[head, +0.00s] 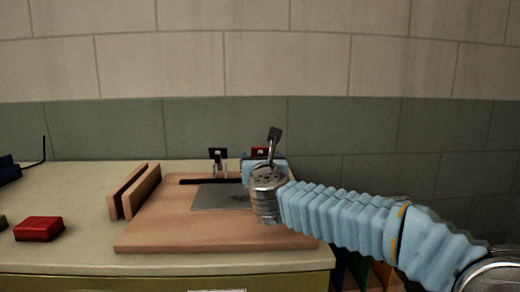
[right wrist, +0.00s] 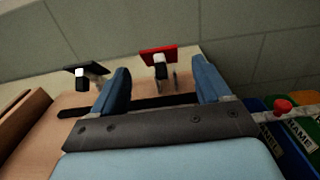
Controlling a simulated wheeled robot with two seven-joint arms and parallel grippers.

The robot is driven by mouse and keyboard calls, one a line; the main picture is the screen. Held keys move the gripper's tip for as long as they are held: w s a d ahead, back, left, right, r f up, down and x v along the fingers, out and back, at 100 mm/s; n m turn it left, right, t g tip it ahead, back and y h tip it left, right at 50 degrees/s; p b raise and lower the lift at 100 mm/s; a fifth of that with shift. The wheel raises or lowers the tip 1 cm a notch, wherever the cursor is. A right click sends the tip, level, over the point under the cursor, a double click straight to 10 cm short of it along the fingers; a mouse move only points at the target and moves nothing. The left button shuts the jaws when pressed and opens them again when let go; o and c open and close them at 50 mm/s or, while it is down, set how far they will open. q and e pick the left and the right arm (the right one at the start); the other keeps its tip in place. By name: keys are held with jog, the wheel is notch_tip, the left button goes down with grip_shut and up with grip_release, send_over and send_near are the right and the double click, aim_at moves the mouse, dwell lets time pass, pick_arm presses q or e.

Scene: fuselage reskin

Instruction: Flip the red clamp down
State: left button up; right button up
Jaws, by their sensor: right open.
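The red clamp (head: 261,150) stands at the back edge of the wooden board, partly hidden behind my right gripper in the head view. In the right wrist view the red clamp (right wrist: 158,54) shows its red handle plate raised, with a white part and metal posts under it. My right gripper (right wrist: 161,75) is open, its two blue fingers on either side of the clamp in the picture, with nothing between them touching that I can see. In the head view the right gripper (head: 264,168) is over the back right of the board. My left gripper is not in view.
A black clamp (head: 218,155) stands left of the red one. A grey sheet (head: 212,198) and a black strip (head: 200,181) lie on the wooden board (head: 150,236). A slotted wooden block (head: 134,191) and a red box (head: 38,229) are left. Labelled bins (right wrist: 300,130) are right.

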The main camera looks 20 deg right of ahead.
aim_at(260, 153)
jog(key=p+x, duration=0.1)
jog(key=x, duration=0.4)
jog(key=shift+w, duration=0.3)
